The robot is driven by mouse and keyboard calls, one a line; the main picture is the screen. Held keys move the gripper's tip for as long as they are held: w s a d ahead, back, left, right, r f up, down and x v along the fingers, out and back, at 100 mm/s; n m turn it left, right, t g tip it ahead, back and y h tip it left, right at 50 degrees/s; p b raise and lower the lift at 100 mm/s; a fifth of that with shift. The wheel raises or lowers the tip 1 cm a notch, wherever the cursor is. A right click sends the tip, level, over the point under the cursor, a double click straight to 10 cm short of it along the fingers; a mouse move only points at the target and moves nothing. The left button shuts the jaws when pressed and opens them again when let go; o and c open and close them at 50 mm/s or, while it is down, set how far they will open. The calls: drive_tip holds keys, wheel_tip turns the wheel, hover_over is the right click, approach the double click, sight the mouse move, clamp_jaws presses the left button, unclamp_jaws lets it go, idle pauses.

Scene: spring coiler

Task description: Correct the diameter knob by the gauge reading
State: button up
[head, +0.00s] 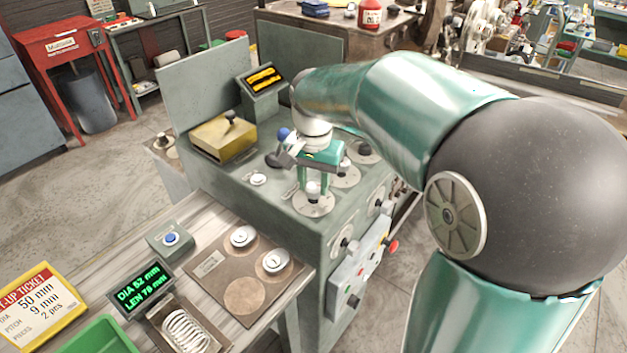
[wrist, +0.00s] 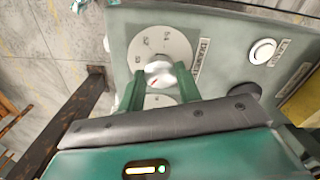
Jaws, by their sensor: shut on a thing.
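My gripper (head: 313,186) points down at the front of the coiler's top and is shut on a pale knob. The gauge display (head: 139,287) reads DIA 52 mm, LEN 78 mm. A coiled spring (head: 186,331) lies in the tray below it. The yellow set-up ticket (head: 38,305) shows 50 mm, 9 mm and 2 pcs.
Other dials (head: 345,175) stand close behind the gripped knob. A white button (head: 258,179) is to its left, with a yellow box (head: 224,137) beyond. A blue button box (head: 170,239) and a brown board (head: 244,296) with weight-like discs are on the bench. A green tray (head: 97,339) is at front left.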

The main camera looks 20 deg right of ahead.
sight(314, 187)
drive_tip(key=n, duration=0.4)
drive_tip(key=shift+n, duration=0.3)
drive_tip(key=n, duration=0.5)
drive_tip(key=shift+w+r, duration=0.1)
idle(0.4)
drive_tip(key=o, duration=1)
wheel_tip(314, 187, up, 14)
